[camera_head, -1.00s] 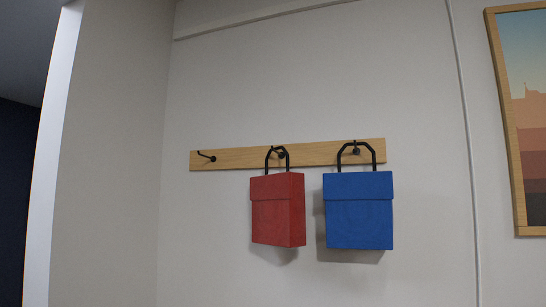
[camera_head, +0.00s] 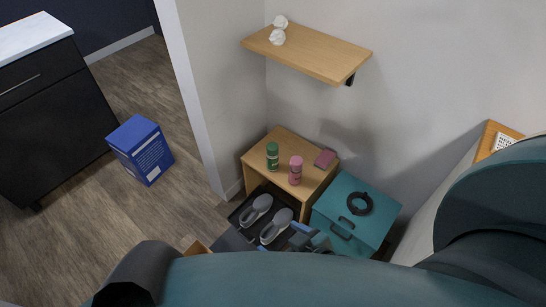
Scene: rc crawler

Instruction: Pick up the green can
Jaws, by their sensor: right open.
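The green can (camera_head: 272,157) stands upright on top of a small wooden cabinet (camera_head: 258,145), to the left of a pink can (camera_head: 295,171). My right gripper (camera_head: 310,239) shows only in part, small and grey, beyond the edge of my teal body. It is open, in front of and below the cabinet top in the picture, and apart from the green can. My left gripper is not in view.
A small dark pink box (camera_head: 325,158) lies beside the cans. Grey shoes (camera_head: 256,209) sit on a dark tray before the cabinet. A teal box (camera_head: 378,207) with a black ring stands right. A wooden shelf (camera_head: 318,52) overhangs behind. A blue box (camera_head: 141,150) stands on open floor left.

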